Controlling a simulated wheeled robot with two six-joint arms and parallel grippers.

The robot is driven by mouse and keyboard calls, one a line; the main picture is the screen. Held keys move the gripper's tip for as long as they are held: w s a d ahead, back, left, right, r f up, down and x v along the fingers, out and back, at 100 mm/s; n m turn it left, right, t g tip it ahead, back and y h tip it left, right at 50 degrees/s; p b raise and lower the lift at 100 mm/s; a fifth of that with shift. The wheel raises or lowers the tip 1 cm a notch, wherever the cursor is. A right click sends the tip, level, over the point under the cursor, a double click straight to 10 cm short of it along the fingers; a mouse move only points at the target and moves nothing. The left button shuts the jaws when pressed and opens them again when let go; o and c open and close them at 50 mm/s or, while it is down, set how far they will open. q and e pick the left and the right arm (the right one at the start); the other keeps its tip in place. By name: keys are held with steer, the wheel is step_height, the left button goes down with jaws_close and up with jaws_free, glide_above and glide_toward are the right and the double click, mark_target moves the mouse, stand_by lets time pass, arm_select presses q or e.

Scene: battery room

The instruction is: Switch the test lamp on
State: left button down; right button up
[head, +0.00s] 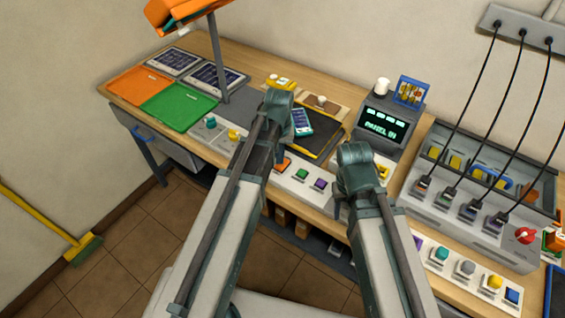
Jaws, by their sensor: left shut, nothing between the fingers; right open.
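An orange lamp head (180,12) stands on a grey post at the back left of the bench, cut off by the top edge; I cannot tell whether it is lit, or which control belongs to it. A row of coloured buttons runs along the bench front, with a teal one (210,122), a green one (302,174) and a purple one (320,184). My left gripper (281,152) is shut and empty over the middle of the bench. My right gripper (341,212) is open, near the front edge below the panel. Both sets of fingers are largely hidden by my arms.
An orange tray (138,86) and a green tray (178,104) lie at the left. A dark display box (383,122) stands centre right. A charging rack (470,205) with hanging black cables and a red knob (526,236) fills the right.

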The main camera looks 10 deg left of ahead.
mark_target(280, 166)
arm_select(q)
steer(key=shift+f+b, duration=0.9)
steer(key=shift+b, duration=0.05)
arm_select(e)
steer(key=shift+f, duration=0.95)
arm_select(q)
steer(key=shift+r, duration=0.1)
arm_select(e)
steer(key=shift+r, duration=0.1)
arm_select(q)
step_height(280, 166, up, 7)
steer(key=p, duration=0.7)
arm_select(e)
step_height(280, 166, up, 7)
arm_select(q)
steer(key=s+d+m+y, duration=0.1)
steer(key=s+d+m, duration=0.4)
steer(key=s+d, duration=0.5)
steer(key=s, duration=0.4)
steer(key=shift+s+d+m, duration=0.15)
steer(key=shift+d+m, duration=0.1)
steer(key=shift+m, duration=0.15)
arm_select(e)
steer(key=shift+f, duration=0.2)
